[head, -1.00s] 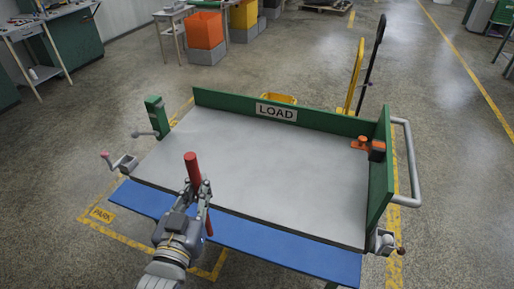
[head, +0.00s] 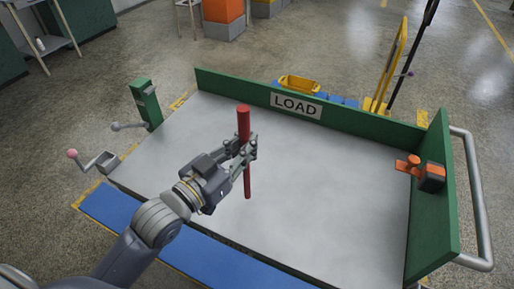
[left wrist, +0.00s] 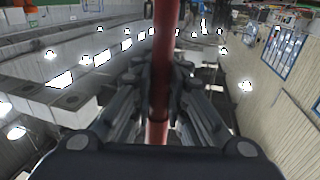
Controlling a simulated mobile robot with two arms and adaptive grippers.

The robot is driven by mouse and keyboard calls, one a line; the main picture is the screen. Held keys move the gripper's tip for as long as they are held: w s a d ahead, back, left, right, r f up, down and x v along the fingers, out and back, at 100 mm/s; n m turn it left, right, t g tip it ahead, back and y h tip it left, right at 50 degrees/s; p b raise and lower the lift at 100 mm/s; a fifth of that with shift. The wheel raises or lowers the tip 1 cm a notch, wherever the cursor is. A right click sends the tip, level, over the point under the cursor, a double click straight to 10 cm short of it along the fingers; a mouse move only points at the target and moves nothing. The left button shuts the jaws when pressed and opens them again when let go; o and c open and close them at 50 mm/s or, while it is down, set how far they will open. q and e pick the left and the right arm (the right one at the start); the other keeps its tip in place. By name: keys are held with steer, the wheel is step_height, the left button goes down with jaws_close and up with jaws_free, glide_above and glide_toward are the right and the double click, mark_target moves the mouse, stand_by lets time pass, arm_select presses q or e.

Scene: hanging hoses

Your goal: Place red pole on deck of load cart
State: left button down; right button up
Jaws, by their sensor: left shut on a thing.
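The red pole (head: 244,124) stands nearly upright in my left gripper (head: 246,150), which is shut on it around its middle. In the head view the pole is over the grey deck (head: 330,190) of the load cart. I cannot tell whether its lower end touches the deck. The cart has a green back wall with a LOAD sign (head: 297,106). In the left wrist view the pole (left wrist: 163,40) runs between the fingers (left wrist: 160,95). My right gripper is not in view.
A green post with a grey lever (head: 146,103) stands at the deck's left corner. An orange clamp (head: 430,177) sits by the green right wall, with a grey handle rail (head: 475,190) outside it. A blue strip (head: 130,218) runs along the front. The deck around the pole is clear.

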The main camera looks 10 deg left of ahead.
arm_select(q)
steer(key=w+a+f+p, duration=0.1)
steer(key=w+f, duration=0.1)
steer(key=w, duration=0.5)
steer(key=w+a+f+p, duration=0.1)
steer(key=w+f, duration=0.1)
steer(key=w, duration=0.5)
steer(key=shift+w+a+f, duration=0.25)
steer(key=shift+a+f, duration=0.05)
steer(key=shift+f, duration=0.1)
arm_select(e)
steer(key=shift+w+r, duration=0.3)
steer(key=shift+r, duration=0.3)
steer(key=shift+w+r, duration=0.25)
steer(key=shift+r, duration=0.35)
arm_select(q)
steer(key=shift+f, duration=0.15)
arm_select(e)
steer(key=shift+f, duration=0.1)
arm_select(q)
steer(key=c, duration=1.6)
jaws_free()
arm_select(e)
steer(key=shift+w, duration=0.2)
arm_select(q)
steer(key=b+v, duration=0.1)
steer(key=v, duration=1.1)
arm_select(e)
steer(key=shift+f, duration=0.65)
